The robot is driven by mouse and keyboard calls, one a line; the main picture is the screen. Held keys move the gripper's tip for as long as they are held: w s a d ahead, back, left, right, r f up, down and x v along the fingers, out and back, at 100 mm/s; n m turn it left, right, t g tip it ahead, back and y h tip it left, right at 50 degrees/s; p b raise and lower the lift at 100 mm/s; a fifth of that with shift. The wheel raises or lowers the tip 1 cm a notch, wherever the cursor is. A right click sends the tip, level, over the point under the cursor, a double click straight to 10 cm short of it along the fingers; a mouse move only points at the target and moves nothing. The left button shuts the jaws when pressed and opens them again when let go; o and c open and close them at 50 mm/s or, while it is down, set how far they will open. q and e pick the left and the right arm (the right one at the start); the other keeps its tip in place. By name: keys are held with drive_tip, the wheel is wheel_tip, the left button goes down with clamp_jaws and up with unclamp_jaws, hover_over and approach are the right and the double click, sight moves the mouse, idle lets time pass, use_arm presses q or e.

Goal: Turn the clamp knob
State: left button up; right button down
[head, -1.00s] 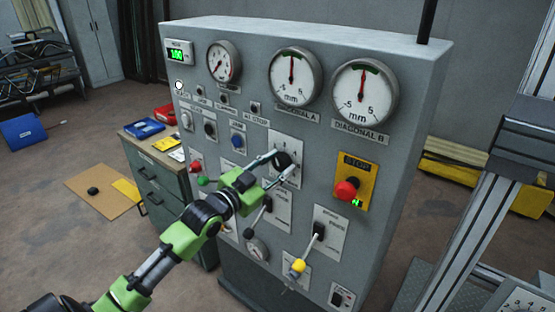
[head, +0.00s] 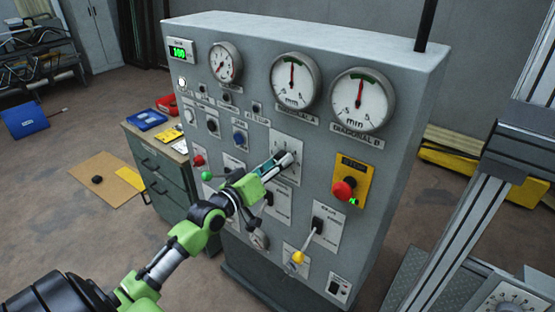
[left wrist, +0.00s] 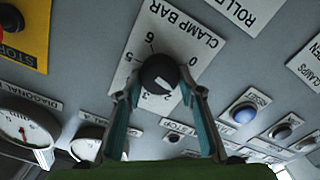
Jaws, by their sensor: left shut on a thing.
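The clamp knob (left wrist: 160,75) is a round black dial on a white plate (left wrist: 190,22) marked "CLAMP BAR", with numbers around it. In the left wrist view the plate appears upside down. My left gripper (left wrist: 158,84) is shut on the knob, with one finger on each side of it. In the head view my left gripper (head: 286,160) reaches the panel's middle and hides most of the knob. Which number the knob points to cannot be told. My right gripper is not in view.
The grey control panel (head: 310,42) carries dial gauges, a red stop button (head: 343,190) on a yellow plate right of the gripper, and a yellow-tipped lever (head: 299,256) below. A blue button (head: 239,139) is left of the knob. A drawer cabinet (head: 170,182) stands left.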

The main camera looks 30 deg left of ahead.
use_arm(q)
drive_tip(key=n+p, duration=0.2)
drive_tip(key=n, duration=0.9)
drive_tip(key=shift+a+f, duration=0.1)
drive_tip(key=shift+n, duration=0.4)
drive_tip(key=o, duration=1.1)
drive_tip(key=s, duration=0.8)
drive_tip(key=s+a, duration=0.1)
drive_tip(key=s, duration=0.3)
drive_tip(key=shift+f, duration=0.15)
